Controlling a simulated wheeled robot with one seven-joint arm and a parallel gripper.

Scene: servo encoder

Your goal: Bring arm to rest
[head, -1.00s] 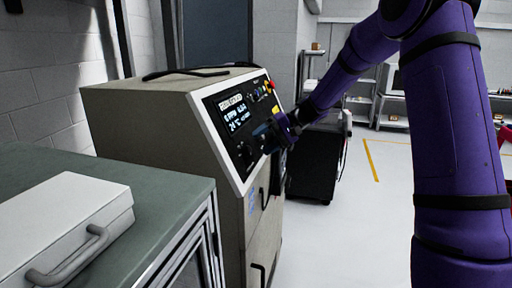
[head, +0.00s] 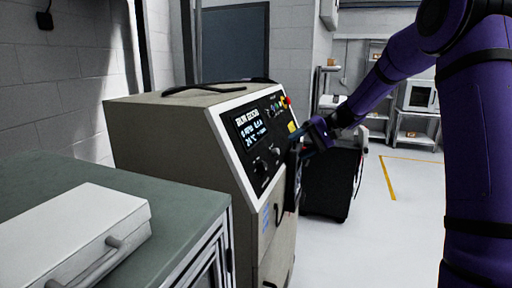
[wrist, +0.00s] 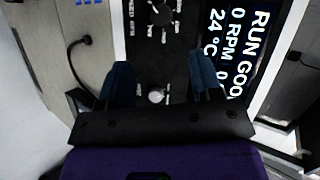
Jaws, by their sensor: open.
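My purple arm reaches in from the right of the head view. My gripper (head: 301,140) is close to the front panel of the beige machine (head: 160,130), at the panel's right side. In the wrist view my gripper (wrist: 160,82) has two blue fingers spread apart with nothing held between them. Beyond them is the black panel with a dark round knob (wrist: 161,14) and a small light-coloured knob or switch (wrist: 156,95). The panel's display (wrist: 236,70) reads "RUN", "0 RPM" and "24 °C", partly cut off.
A green-topped cabinet (head: 190,205) with a white case (head: 70,235) stands at the front left. A black cart (head: 330,180) is behind my gripper. Shelves (head: 408,128) stand at the back right. Open floor with a yellow line (head: 387,178) lies between.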

